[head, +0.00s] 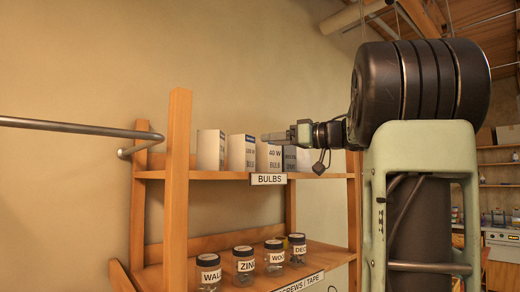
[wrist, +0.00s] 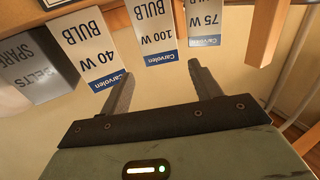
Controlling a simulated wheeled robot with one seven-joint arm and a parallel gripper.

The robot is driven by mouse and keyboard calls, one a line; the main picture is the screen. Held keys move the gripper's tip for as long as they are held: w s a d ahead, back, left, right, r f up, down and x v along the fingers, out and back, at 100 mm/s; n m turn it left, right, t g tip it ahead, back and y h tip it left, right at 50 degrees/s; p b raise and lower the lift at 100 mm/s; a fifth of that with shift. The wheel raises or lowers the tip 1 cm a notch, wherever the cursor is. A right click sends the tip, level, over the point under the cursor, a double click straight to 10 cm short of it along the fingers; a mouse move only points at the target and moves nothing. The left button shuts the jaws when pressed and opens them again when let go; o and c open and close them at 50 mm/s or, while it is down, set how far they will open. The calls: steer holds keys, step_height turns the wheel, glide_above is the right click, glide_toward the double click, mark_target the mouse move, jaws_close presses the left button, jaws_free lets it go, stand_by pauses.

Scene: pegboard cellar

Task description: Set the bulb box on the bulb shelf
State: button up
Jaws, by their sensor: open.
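Three white bulb boxes with blue bands stand upright in a row on the bulb shelf (head: 225,175), which has a BULBS label. They are the 75 W box (head: 210,150), the 100 W box (head: 242,153) and the 40 W box (head: 268,157). In the wrist view, upside down, the 40 W box (wrist: 90,45), 100 W box (wrist: 152,30) and 75 W box (wrist: 203,20) show. My gripper (head: 266,137) is at the height of the box tops. Its fingers (wrist: 160,72) are open and empty, with the 100 W box beyond the gap between their tips.
A grey box marked BELTS SPARE (wrist: 38,72) stands beside the 40 W box, at the row's right end in the head view. Labelled jars (head: 243,265) stand on the lower shelf (head: 310,262). A wooden post (head: 178,170) and metal rail (head: 80,127) are at left.

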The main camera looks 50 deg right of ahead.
steer(key=s, duration=0.3)
steer(key=shift+s+d+b, duration=0.2)
steer(key=shift+d+b, duration=0.05)
steer(key=shift+b, duration=0.05)
stand_by(0.5)
